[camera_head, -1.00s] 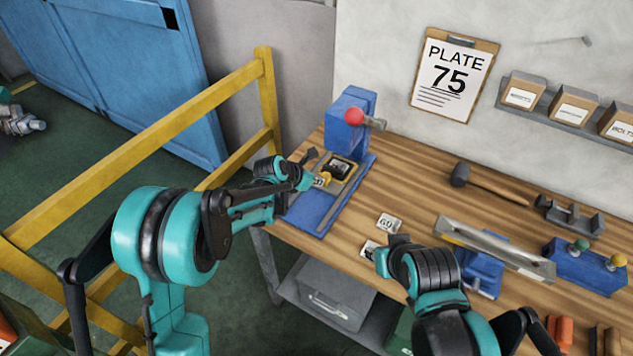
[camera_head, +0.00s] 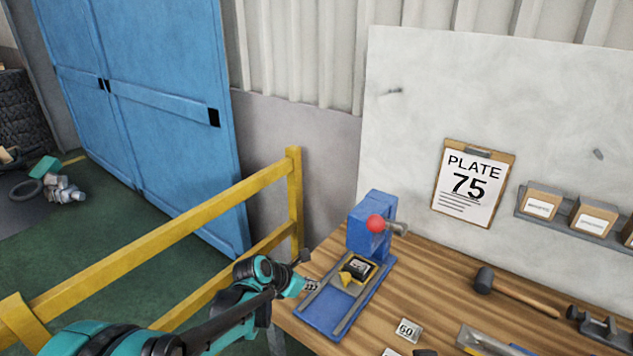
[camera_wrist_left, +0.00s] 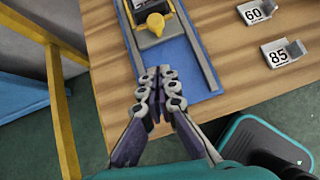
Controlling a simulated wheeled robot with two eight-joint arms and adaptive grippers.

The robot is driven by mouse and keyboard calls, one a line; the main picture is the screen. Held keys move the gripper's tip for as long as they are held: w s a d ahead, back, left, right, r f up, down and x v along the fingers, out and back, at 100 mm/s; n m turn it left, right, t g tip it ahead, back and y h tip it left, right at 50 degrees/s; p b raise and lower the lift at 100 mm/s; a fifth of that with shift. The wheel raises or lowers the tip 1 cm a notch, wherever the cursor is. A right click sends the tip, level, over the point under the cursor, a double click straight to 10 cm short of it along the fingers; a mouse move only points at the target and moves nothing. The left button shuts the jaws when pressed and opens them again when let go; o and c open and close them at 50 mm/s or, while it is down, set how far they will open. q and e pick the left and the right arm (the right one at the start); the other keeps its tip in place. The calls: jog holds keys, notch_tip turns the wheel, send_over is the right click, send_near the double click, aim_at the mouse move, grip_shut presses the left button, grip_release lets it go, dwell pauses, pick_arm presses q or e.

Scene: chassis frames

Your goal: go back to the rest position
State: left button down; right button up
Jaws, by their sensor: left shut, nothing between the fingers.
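My left gripper (camera_head: 309,285) is by the near left side of the blue press fixture (camera_head: 322,315). The left wrist view shows its fingers (camera_wrist_left: 158,82) shut together and empty, over the near end of the fixture's blue base (camera_wrist_left: 204,86). I cannot tell whether they touch it. The fixture has a red knob (camera_head: 376,223) and a yellow-framed holder (camera_head: 360,270) with a dark piece inside. A yellow knob (camera_wrist_left: 155,24) on the holder lies beyond the fingertips. Only a dark sliver, probably of my right gripper (camera_head: 425,352), shows at the bottom edge.
The wooden bench (camera_head: 440,280) carries a "60" block (camera_head: 408,330), an "85" block (camera_wrist_left: 284,53) and a mallet (camera_head: 515,291). A yellow railing (camera_head: 170,240) stands left of the bench. A clipboard (camera_head: 472,187) reading "PLATE 75" hangs on the wall.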

pick_arm(q)
jog(key=s+a+r+m+y, duration=0.1)
jog(key=s+a+m+y, duration=0.1)
jog(key=s+a+m, duration=0.3)
jog(key=s+a+r+m+y+b, duration=0.1)
jog(key=s+a+m, duration=0.5)
jog(key=s+m, duration=0.6)
jog(key=s+a+r+m+t+y+b, duration=0.1)
jog(key=s+a+m+y, duration=0.2)
jog(key=s+m, duration=0.6)
jog(key=a, duration=0.2)
jog(key=shift+a+m, duration=0.3)
jog(key=shift+m, duration=0.1)
